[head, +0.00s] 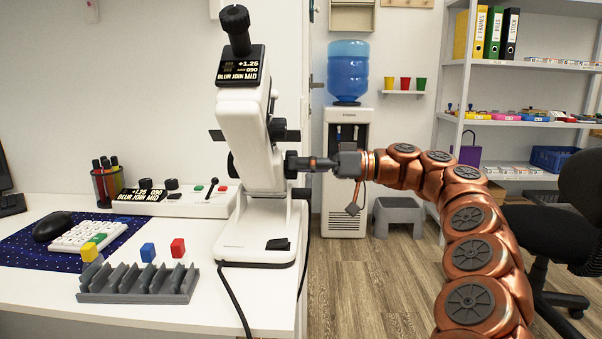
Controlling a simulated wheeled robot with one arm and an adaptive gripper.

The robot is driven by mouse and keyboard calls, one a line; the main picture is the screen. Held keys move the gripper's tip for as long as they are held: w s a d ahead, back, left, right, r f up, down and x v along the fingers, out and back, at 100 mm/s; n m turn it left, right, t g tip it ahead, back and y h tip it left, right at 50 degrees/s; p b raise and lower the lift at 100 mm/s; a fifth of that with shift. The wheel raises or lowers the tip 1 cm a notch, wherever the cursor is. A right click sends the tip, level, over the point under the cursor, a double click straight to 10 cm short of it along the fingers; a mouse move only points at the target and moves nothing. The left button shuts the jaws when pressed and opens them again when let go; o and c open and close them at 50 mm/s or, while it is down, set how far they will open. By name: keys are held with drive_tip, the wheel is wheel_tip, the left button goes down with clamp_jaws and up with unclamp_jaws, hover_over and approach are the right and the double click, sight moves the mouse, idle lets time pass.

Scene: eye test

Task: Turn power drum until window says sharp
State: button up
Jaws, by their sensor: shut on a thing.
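The white lensmeter (243,140) stands upright on the white desk, with a black eyepiece (235,28) on top. Its window (242,66) reads "+1.25", "090" and "BLUR JOIN MID"; smaller text there is too tiny to read. The power drum (291,164) is a dark knob on the lensmeter's right side. My gripper (308,164) reaches in from the right and is shut on the drum; the fingers partly hide it. Another dark knob (232,164) shows on the lensmeter's left side.
A white console (195,207) behind has a screen (143,196) that also reads "BLUR JOIN MID". A grey slotted rack (137,292) and colored blocks stand at front left. A black cable hangs over the desk's front. A water cooler (346,190) stands behind my arm.

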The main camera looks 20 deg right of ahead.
idle(0.4)
drive_tip(key=o, duration=1.2)
drive_tip(key=shift+v, duration=5.9)
drive_tip(key=shift+d, duration=0.1)
